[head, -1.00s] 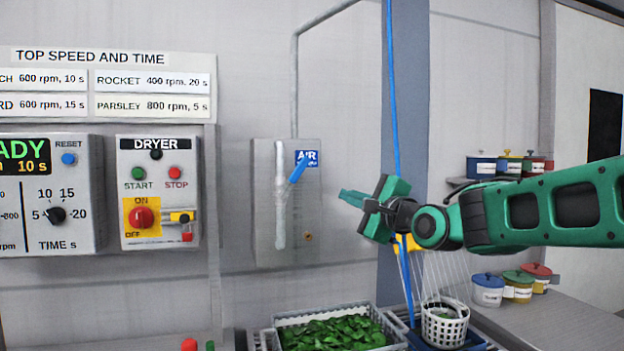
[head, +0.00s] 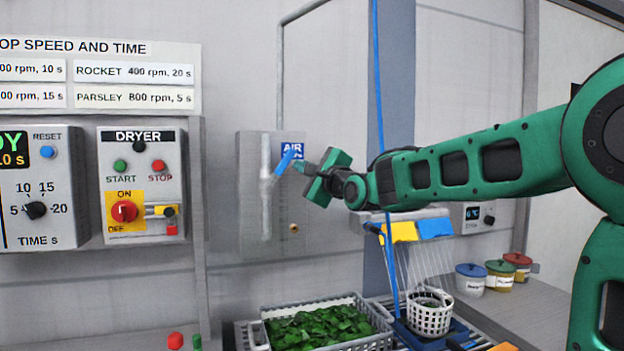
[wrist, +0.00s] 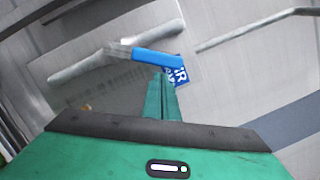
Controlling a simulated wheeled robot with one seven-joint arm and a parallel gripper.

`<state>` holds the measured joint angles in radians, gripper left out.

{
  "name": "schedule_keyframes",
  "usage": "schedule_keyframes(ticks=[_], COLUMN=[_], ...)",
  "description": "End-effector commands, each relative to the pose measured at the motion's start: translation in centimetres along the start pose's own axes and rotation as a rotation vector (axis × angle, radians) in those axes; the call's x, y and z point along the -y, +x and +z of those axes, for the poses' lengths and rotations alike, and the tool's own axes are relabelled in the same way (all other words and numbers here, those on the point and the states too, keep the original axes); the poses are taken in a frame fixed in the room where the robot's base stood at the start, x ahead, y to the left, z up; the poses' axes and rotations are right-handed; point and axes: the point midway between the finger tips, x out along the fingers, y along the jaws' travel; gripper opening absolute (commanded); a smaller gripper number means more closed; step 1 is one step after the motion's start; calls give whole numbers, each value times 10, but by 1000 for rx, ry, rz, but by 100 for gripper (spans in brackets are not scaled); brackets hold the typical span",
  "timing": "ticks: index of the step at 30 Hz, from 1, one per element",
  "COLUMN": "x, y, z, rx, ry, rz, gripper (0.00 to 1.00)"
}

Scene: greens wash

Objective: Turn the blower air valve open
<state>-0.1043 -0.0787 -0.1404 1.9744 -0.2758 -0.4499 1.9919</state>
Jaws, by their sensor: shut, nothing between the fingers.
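The air valve is a blue lever (head: 285,163) on a pale vertical pipe (head: 266,200), mounted on a grey panel (head: 247,240) with a blue AIR sign (head: 292,144). The lever slants up and to the right, off the line of the pipe. In the wrist view the blue lever (wrist: 157,58) lies just beyond the fingertips, beside the sign (wrist: 176,73). My gripper (head: 301,167) is shut and empty, its fingers pointing left at the lever's free end. The closed fingers (wrist: 160,84) show in the wrist view; whether they touch the lever I cannot tell.
Left of the valve is the dryer box (head: 141,185) with buttons and a red rotary switch. Below are a crate (head: 325,300) of green leaves and a white basket (head: 430,313). A blue hose (head: 379,100) hangs behind my arm. Lidded pots (head: 499,274) stand at right.

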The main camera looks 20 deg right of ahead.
Motion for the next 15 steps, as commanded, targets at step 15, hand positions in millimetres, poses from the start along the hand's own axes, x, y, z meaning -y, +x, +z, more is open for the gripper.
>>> schedule_keyframes(ticks=[15], x=[1], y=[2], z=[8], rx=[0], ry=[0], rz=[1], gripper=[0])
